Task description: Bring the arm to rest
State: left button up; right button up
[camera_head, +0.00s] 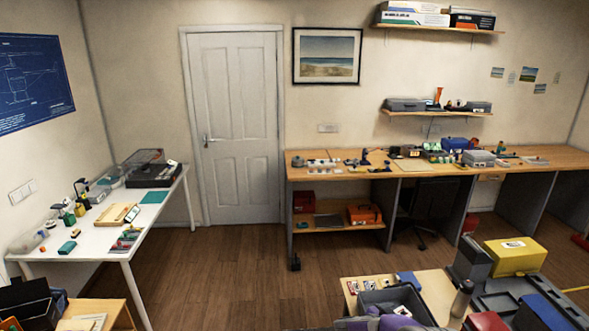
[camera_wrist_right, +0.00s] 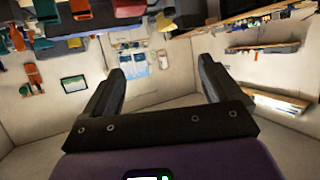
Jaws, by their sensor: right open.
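My right gripper (camera_wrist_right: 162,66) shows in the right wrist view, its two dark fingers spread wide apart. Nothing is between the fingers, and only the room lies beyond them. A dark crossbar and a purple housing of the gripper fill the bottom of that view. I cannot make out either gripper in the head view. My left gripper shows in no frame.
A white table (camera_head: 78,245) with small items stands at the left. A wooden workbench (camera_head: 340,175) runs along the back wall right of a door (camera_head: 235,125). A crowded low table (camera_head: 435,290) is at the lower right. Wooden floor (camera_head: 230,270) lies clear in the middle.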

notch_tip(320, 180, down, 10)
jog(key=a+n+t+y, duration=0.2)
jog(key=a+n+y, duration=0.1)
jog(key=n+y, duration=0.1)
jog(key=s+a+f+n+g+y, duration=0.1)
jog(key=s+a+f+n+y, duration=0.2)
jog(key=s+a+f+y, duration=0.4)
jog(key=s+a+f+n+g+y, duration=0.1)
jog(key=s+a+f+g+y, duration=0.15)
jog(key=s, duration=0.55)
jog(key=s+a+f+n+g+y, duration=0.15)
jog(key=s+a, duration=0.25)
jog(key=s, duration=0.4)
jog(key=s+a+f+g+y, duration=0.1)
jog(key=s+a+f+g, duration=0.15)
jog(key=s, duration=0.55)
pick_arm(q)
notch_tip(320, 180, down, 22)
jog(key=w+b, duration=0.1)
jog(key=b, duration=2.1)
pick_arm(e)
notch_tip(320, 180, down, 22)
jog(key=a, duration=0.1)
jog(key=shift+s+r, duration=0.15)
jog(key=shift+s, duration=0.1)
pick_arm(q)
jog(key=shift+c, duration=0.3)
pick_arm(e)
jog(key=shift+a, duration=0.1)
jog(key=shift+c, duration=0.3)
